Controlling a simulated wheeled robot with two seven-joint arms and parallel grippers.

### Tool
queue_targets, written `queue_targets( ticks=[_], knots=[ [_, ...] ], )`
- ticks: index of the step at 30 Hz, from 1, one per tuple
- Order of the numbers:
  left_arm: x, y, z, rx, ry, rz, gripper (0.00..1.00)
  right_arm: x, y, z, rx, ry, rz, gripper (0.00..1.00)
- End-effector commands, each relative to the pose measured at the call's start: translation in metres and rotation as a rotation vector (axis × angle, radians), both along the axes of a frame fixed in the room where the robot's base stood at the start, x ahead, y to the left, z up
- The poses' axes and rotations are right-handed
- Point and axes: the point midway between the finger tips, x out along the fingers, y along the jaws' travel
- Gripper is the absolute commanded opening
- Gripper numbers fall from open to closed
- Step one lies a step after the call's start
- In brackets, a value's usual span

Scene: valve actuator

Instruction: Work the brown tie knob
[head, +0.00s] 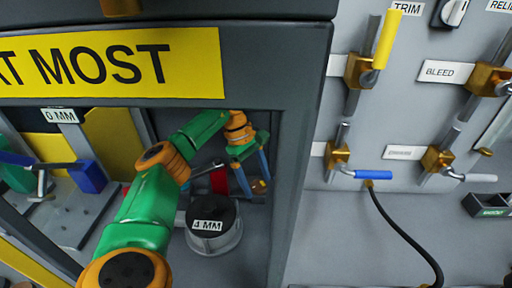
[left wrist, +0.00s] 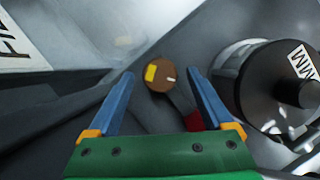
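The brown knob (left wrist: 160,76) shows in the left wrist view, round, with a yellow patch and a small white mark on its face. In the head view it is a small brown spot (head: 259,187) between the fingertips. My left gripper (left wrist: 160,80) is open, with one blue finger on each side of the knob and a visible gap to each. In the head view my left gripper (head: 257,186) reaches inside the framed opening. I cannot tell how far the fingertips are from the knob in depth. My right gripper is in neither view.
A dark cylinder labelled 4 MM (head: 214,218) stands close to the gripper; it also shows in the left wrist view (left wrist: 275,85). A dark frame (head: 300,150) borders the opening. Several brass valves with handles (head: 374,68) are on the grey panel to the right.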

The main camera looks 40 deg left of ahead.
Motion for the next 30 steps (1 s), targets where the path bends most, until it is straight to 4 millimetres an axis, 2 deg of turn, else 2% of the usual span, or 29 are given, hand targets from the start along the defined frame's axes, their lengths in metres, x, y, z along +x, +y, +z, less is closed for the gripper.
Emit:
queue_targets(
  ticks=[7, 12, 19, 22, 30],
  knots=[
    [0.001, 0.0, 0.006, -0.001, -0.002, 0.0, 0.85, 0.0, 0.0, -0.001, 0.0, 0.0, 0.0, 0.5],
    [-0.001, -0.002, 0.033, -0.001, -0.005, -0.002, 0.85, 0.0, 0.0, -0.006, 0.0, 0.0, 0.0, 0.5],
    [-0.026, -0.022, 0.068, 0.004, -0.007, -0.004, 0.85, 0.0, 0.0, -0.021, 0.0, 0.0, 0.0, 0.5],
    [-0.037, -0.031, 0.09, 0.004, -0.006, -0.003, 0.85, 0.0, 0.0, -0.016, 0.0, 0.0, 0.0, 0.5],
    [-0.077, -0.064, 0.111, 0.003, -0.003, -0.004, 0.85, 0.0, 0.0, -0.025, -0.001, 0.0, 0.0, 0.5]
  ],
)
